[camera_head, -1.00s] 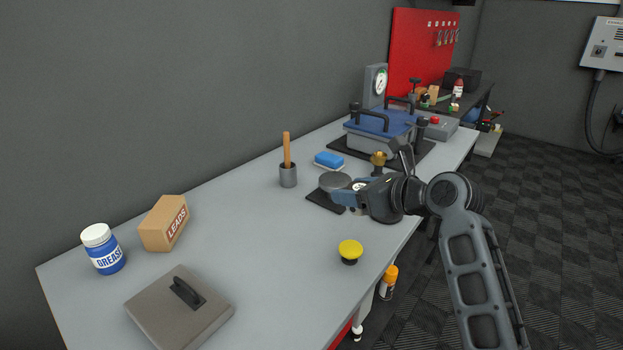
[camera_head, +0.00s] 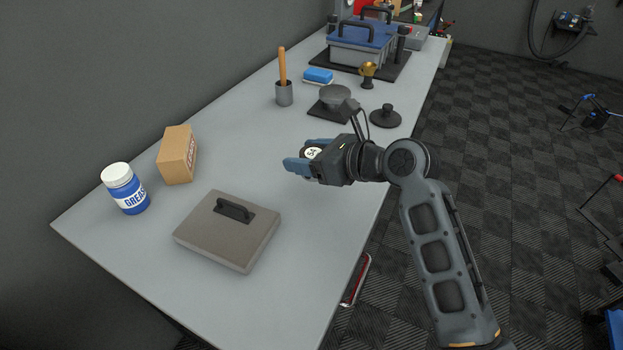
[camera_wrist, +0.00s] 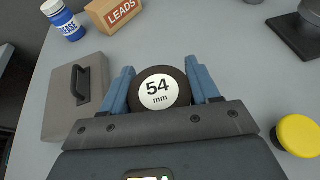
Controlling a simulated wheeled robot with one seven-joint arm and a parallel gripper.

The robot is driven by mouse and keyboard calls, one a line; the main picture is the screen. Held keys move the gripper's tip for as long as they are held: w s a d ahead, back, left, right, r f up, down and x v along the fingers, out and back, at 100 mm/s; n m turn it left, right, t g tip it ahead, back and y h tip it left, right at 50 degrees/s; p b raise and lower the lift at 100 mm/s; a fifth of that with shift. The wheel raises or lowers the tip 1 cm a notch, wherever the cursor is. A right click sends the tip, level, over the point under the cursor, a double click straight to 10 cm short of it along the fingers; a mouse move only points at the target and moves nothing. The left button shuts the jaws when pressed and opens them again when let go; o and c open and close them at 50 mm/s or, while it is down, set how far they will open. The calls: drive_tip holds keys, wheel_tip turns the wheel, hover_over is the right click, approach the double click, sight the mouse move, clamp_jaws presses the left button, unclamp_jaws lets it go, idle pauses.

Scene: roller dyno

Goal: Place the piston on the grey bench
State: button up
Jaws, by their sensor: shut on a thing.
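The piston (camera_wrist: 160,90) is a dark round piece with a white label reading "54 mm". My gripper (camera_wrist: 161,73) is shut on it, with a blue finger on each side. In the head view my gripper (camera_head: 303,157) is over the right part of the grey bench (camera_head: 300,240), and the piston's label (camera_head: 313,152) shows between the fingers. The piston's underside is hidden, so I cannot tell its exact height above the bench.
A grey-brown lidded case (camera_head: 228,230), LEADS box (camera_head: 178,155) and grease jar (camera_head: 126,188) stand to the left. A yellow knob (camera_wrist: 298,135) is close by at right. Behind are a dark knobbed disc (camera_head: 385,117) and a wooden-handled cup (camera_head: 284,93). Bench between is bare.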

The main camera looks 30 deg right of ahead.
sight(312, 180)
drive_tip(key=s+f, duration=0.1)
drive_tip(key=s, duration=0.2)
drive_tip(key=shift+a+f, duration=0.2)
drive_tip(key=shift+f, duration=2.15)
drive_tip(key=shift+f, duration=0.15)
drive_tip(key=o, duration=1.1)
drive_tip(key=v, duration=1.2)
